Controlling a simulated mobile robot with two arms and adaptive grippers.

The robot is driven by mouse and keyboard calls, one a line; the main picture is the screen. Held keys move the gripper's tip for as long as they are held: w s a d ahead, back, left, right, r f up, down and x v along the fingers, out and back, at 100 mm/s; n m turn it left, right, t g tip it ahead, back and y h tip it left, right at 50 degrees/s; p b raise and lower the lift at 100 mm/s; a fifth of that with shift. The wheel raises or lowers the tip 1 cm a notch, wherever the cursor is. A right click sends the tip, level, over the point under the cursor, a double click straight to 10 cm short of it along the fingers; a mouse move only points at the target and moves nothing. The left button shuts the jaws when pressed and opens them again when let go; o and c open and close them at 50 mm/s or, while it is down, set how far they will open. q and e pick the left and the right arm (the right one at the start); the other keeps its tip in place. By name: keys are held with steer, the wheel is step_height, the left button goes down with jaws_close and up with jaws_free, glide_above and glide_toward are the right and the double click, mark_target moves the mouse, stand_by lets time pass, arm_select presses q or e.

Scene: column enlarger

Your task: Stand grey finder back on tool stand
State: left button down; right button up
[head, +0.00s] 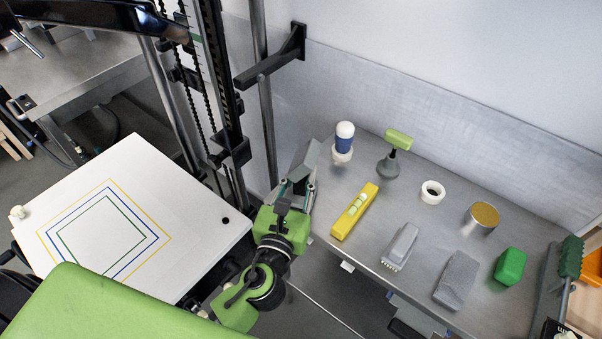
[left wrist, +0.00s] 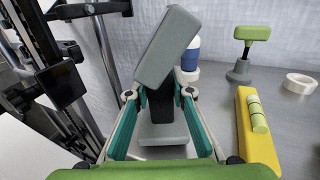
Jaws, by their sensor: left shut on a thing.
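The grey finder has a slanted grey head (head: 306,160), which also shows in the left wrist view (left wrist: 167,47), a black middle and a flat grey foot (left wrist: 163,136). My left gripper (head: 296,187) is shut on its black middle, with the teal fingers on either side in the left wrist view (left wrist: 159,98). The finder is at the left end of the grey metal tool stand (head: 400,212). I cannot tell whether its foot touches the top.
On the stand are a blue-and-white bottle (head: 344,140), a green-handled tool (head: 398,139), a yellow level (head: 355,210), a white ring (head: 432,192), a cork-topped tin (head: 483,217), grey pieces (head: 457,279) and a green block (head: 510,266). The enlarger column (head: 215,90) rises left.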

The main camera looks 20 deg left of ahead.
arm_select(q)
steer(key=shift+f+b, duration=0.55)
stand_by(1.1)
steer(key=c, duration=1.7)
jaws_free()
steer(key=shift+f, duration=0.25)
steer(key=shift+s+r, duration=0.1)
steer(key=shift+s, duration=0.05)
steer(key=s+b, duration=0.1)
steer(key=s, duration=0.6)
steer(key=shift+s+d+b, duration=0.2)
steer(key=shift+s+b, duration=0.1)
steer(key=shift+s, duration=0.05)
